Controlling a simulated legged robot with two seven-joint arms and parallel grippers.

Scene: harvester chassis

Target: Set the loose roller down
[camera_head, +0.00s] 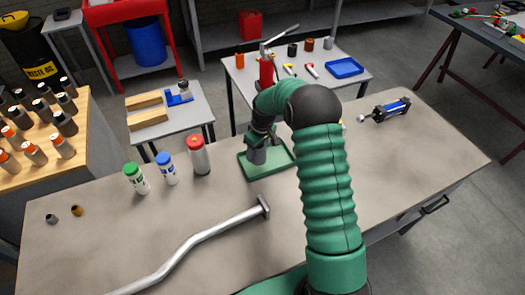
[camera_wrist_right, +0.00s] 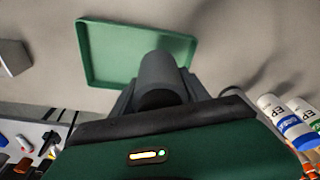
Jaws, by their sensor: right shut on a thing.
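The loose roller (camera_head: 257,156) is a short dark grey cylinder. My right gripper (camera_head: 258,144) is shut on it and points down at the green tray (camera_head: 284,167) on the workbench. In the right wrist view the roller (camera_wrist_right: 158,77) sits between the fingers (camera_wrist_right: 158,92), with the shallow, empty-looking tray (camera_wrist_right: 110,52) beyond it. The roller overlaps the tray in both views. I cannot tell whether its lower end touches the tray floor. My left gripper is not in view.
Red-capped (camera_head: 199,155), blue-capped (camera_head: 167,168) and green-capped (camera_head: 137,178) bottles stand left of the tray. A bent metal bar (camera_head: 190,245) lies in front. Two small bushings (camera_head: 77,210) lie far left. A blue-black cylinder part (camera_head: 390,110) lies right. The bench's right side is mostly clear.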

